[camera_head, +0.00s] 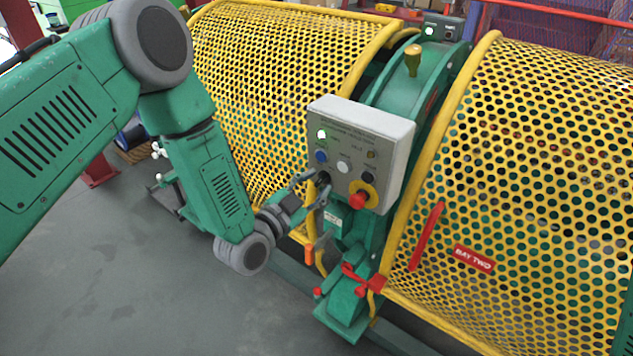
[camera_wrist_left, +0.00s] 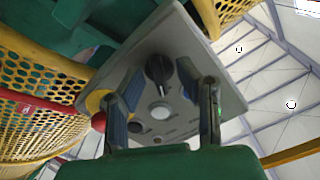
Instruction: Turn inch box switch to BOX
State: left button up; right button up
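The grey control box (camera_head: 385,140) stands on the green machine frame between two yellow guards. A black rotary switch (camera_wrist_left: 158,70) with a raised handle is at its lower edge; in the head view the switch (camera_head: 323,178) is partly covered by my gripper. Its label and set position cannot be read. My left gripper (camera_head: 312,187) is at the box's lower left corner. In the left wrist view its two fingers (camera_wrist_left: 158,74) are apart, one on each side of the switch; I cannot tell whether they touch it. My right gripper is not in view.
An orange-handled lever (camera_head: 310,253) is just below my gripper.

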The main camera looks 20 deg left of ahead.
pick_arm(q)
jog(key=shift+w+d, duration=0.1)
grip_shut()
jog(key=shift+n, duration=0.3)
jog(key=n+b, duration=0.1)
jog(key=n, duration=0.4)
jog(key=shift+f+b, duration=0.1)
jog(key=shift+b, duration=0.3)
jog(key=n+b, duration=0.1)
jog(key=n, duration=0.5)
jog(key=shift+b, duration=0.4)
jog(key=shift+n, duration=0.3)
